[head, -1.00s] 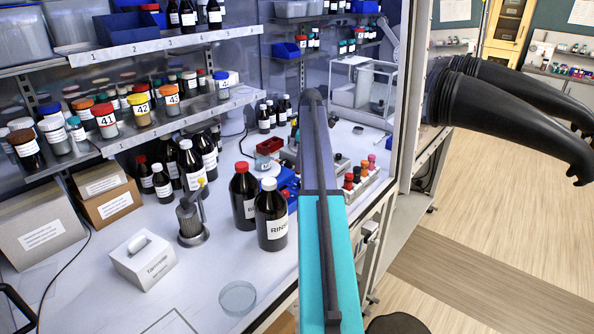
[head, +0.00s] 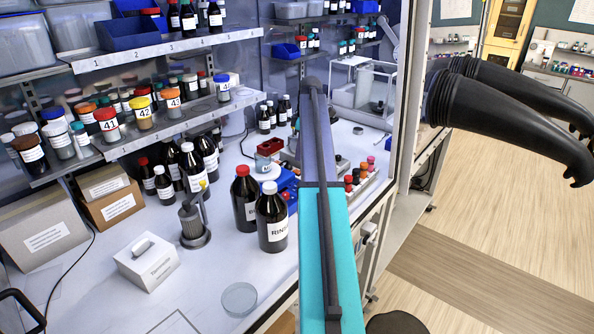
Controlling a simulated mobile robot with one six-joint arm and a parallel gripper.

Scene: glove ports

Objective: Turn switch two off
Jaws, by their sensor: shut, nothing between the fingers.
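My arm (head: 318,145) reaches up the middle of the head view over the bench. My gripper is not visible; the far end of the arm is hidden behind its own links. No switch that I can pick out as switch two shows. Blue equipment (head: 285,183) on the bench lies partly behind the arm, just left of it. The area directly behind the arm is hidden, and any switch labels there cannot be read.
Dark bottles, one with a red cap (head: 245,200) and one with a white cap (head: 271,218), stand close left of the arm. A rack of coloured-cap vials (head: 360,175) is at the right. Black gloves (head: 500,110) stick out at right.

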